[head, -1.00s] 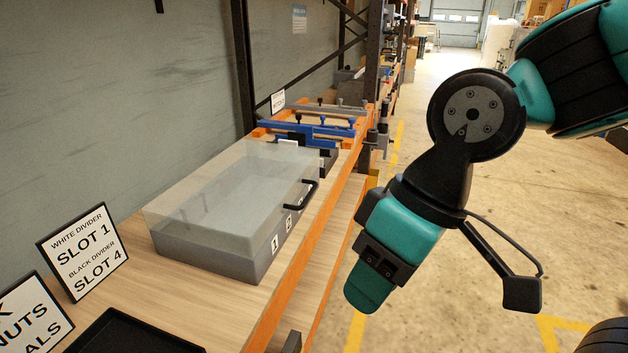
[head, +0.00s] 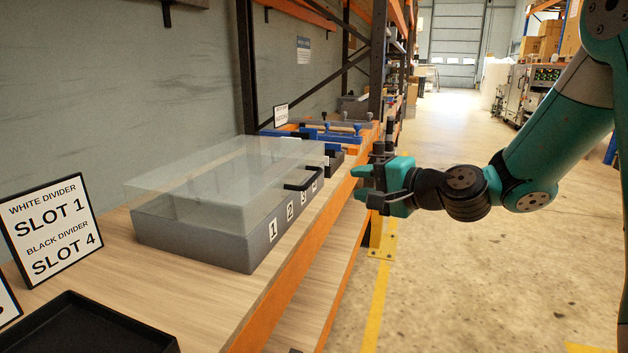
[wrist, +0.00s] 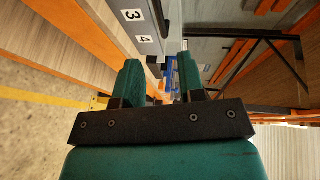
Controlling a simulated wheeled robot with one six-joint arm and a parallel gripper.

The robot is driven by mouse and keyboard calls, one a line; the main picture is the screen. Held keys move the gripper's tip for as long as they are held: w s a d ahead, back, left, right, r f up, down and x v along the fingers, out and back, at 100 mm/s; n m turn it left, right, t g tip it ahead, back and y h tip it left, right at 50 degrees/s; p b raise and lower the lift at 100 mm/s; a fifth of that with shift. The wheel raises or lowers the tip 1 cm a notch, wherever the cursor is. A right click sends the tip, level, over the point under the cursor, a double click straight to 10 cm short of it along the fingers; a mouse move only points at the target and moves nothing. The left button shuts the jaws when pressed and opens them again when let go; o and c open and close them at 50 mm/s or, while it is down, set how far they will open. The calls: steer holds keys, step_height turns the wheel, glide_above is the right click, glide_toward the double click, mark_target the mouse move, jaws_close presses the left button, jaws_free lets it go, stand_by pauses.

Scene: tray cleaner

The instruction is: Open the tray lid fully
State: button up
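The tray (head: 200,238) is a grey box on the wooden shelf, with number labels along its front side. Its clear lid (head: 200,180) lies shut over it. A black bar handle (head: 305,178) sticks out from the lid's front side, near its right end. My gripper (head: 362,183) is to the right of the handle, beyond the shelf edge, apart from it and empty. Its teal fingers point left toward the tray. In the wrist view, the two fingers (wrist: 160,78) are spread with a gap. The tray's side (wrist: 136,22) with labels 3 and 4 shows ahead of them.
An orange shelf beam (head: 290,275) runs along the shelf front. Blue and orange fixtures (head: 325,133) stand behind the tray. A black tray (head: 85,325) and a slot sign (head: 52,228) are at the near left. The aisle floor (head: 470,270) on the right is clear.

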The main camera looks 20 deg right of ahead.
mark_target(316, 179)
steer(key=p+x, duration=0.1)
steer(key=x, duration=1.1)
steer(key=shift+w+a+f+p, duration=0.15)
steer(key=shift+w+a+p, duration=0.05)
steer(key=shift+a+p, duration=0.1)
jaws_close()
